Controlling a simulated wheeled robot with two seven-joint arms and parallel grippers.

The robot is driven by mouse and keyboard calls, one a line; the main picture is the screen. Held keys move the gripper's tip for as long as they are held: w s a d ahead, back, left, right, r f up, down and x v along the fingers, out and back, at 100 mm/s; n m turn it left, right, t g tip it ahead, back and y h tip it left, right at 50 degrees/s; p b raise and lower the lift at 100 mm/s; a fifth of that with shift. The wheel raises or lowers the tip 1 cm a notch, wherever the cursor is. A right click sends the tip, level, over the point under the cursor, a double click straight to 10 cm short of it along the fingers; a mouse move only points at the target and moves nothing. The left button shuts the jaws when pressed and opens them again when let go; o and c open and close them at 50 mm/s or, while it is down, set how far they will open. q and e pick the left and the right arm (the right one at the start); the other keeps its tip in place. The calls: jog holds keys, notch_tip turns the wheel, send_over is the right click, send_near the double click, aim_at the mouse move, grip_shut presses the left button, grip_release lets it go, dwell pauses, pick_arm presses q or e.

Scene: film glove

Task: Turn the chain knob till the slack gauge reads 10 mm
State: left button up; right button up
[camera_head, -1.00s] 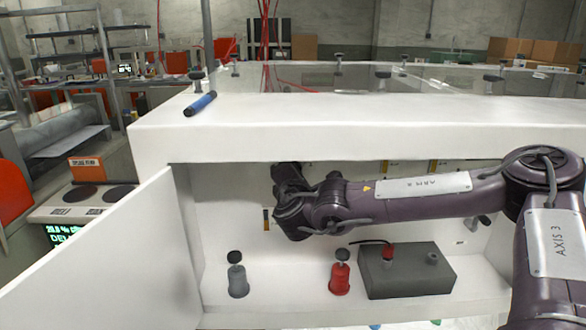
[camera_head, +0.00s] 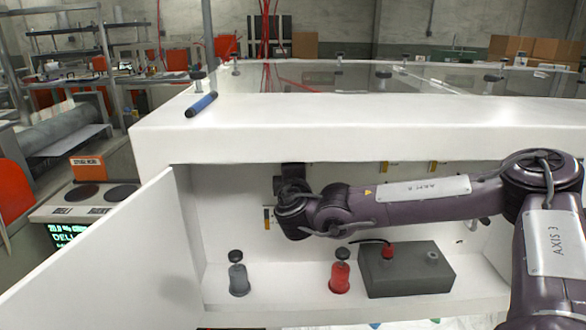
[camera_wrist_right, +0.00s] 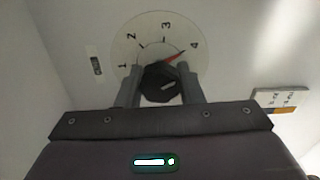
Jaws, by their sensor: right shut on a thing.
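A dark faceted knob (camera_wrist_right: 160,86) with a pale line on it sits at a round dial (camera_wrist_right: 150,35) on the cabinet's back wall. The dial carries the numbers 1 to 4, and a red pointer (camera_wrist_right: 174,58) lies close to the 4. My right gripper (camera_head: 293,176) reaches into the open cabinet, and in the right wrist view its two fingers are shut on the knob's sides. In the head view the gripper hides the knob and dial. I cannot make out a slack reading in mm. My left gripper is not in view.
A grey plunger-topped can (camera_head: 238,280), a red one (camera_head: 340,277) and a grey box (camera_head: 407,274) stand on the cabinet floor below my arm. The open white door (camera_head: 110,250) is at left. A small white-and-orange plate (camera_wrist_right: 280,101) is right of the dial.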

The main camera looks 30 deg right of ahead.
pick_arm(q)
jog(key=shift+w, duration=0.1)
pick_arm(e)
jog(key=shift+f, duration=0.15)
jog(key=o, duration=1)
jog(key=shift+c, duration=0.2)
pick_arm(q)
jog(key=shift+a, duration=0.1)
pick_arm(e)
jog(key=shift+s+a, duration=0.15)
jog(key=shift+s, duration=0.05)
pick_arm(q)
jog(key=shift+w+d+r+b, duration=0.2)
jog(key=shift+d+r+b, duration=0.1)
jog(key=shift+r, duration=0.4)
pick_arm(e)
jog(key=v, duration=0.7)
jog(key=shift+s+a, duration=0.1)
jog(key=shift+s, duration=0.05)
